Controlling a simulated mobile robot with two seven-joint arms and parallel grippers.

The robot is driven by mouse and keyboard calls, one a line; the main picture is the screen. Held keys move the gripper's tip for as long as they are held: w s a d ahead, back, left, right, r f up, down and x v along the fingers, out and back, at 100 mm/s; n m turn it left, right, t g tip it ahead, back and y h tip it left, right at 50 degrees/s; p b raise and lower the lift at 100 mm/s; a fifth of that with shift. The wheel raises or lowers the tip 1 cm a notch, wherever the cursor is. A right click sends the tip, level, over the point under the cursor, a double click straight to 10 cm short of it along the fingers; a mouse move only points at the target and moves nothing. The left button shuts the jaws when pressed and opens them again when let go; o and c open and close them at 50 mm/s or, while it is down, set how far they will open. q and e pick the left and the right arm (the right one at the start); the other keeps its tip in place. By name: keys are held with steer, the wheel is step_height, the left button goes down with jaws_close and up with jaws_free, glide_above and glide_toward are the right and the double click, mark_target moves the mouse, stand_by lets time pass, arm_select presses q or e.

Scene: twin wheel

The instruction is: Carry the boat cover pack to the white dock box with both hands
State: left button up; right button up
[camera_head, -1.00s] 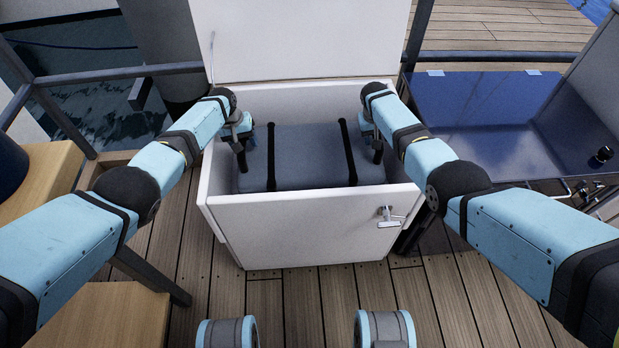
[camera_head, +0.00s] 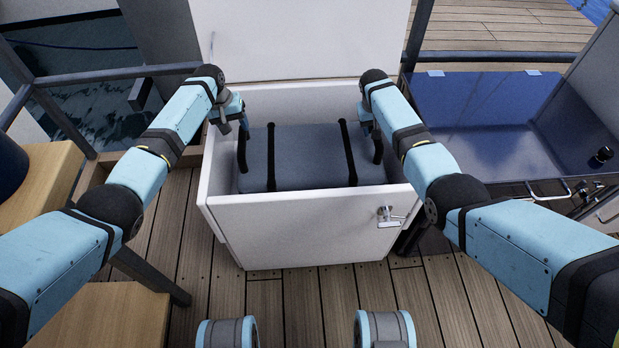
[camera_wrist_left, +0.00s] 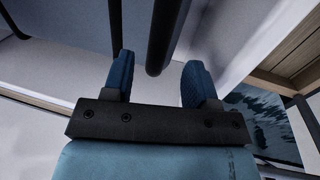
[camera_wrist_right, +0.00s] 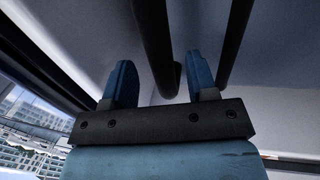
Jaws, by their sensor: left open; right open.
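The boat cover pack (camera_head: 310,157) is a grey-blue block with two black straps across it. It sits inside the white dock box (camera_head: 311,226), whose lid stands open behind. A black handle (camera_head: 242,152) is on the pack's left side, another (camera_head: 377,146) on its right. My left gripper (camera_head: 243,126) is open above the left handle. In the left wrist view a black bar (camera_wrist_left: 166,32) runs between its fingers (camera_wrist_left: 160,82). My right gripper (camera_head: 368,130) is open by the right handle. The right wrist view shows a bar (camera_wrist_right: 155,45) between its fingers (camera_wrist_right: 162,82). I cannot tell whether the fingers touch.
A glossy blue counter (camera_head: 480,115) stands right of the box. A wooden bench (camera_head: 45,185) and dark railing (camera_head: 120,73) are on the left. Plank deck (camera_head: 300,295) is clear in front of the box. The box's walls surround the pack closely.

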step_height(320, 180, up, 8)
steer(key=a, duration=0.1)
steer(key=shift+a, duration=0.25)
stand_by(0.4)
